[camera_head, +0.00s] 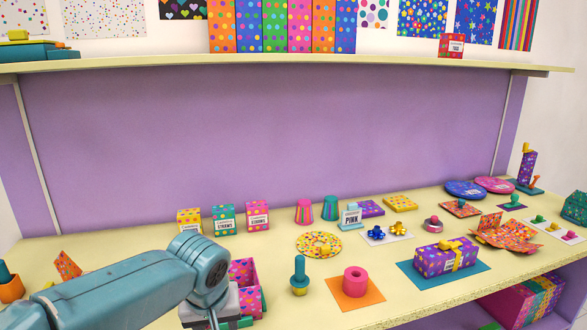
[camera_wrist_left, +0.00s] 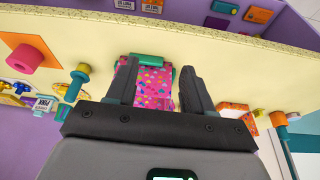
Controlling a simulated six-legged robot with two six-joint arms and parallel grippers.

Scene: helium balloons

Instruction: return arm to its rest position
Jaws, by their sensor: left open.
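My left arm comes in from the left in the head view, with its wrist low over the front of the cream shelf (camera_head: 300,256). My left gripper (camera_wrist_left: 158,76) is open in the left wrist view, its two dark fingers apart with nothing gripped. Past the fingers is a pink box (camera_wrist_left: 152,92) with coloured dots and a teal edge. In the head view the pink box (camera_head: 254,290) shows beside my wrist, partly hidden by it. I cannot tell the gap between fingers and box. My right gripper is in neither view.
A teal-handled tool (camera_head: 299,276), a pink roll (camera_head: 354,281) on an orange sheet and a purple gift box (camera_head: 446,258) stand to the right. Several straw boxes (camera_head: 224,219) and cups stand behind. An upper shelf (camera_head: 300,60) runs above. An orange pot (camera_head: 10,288) is at far left.

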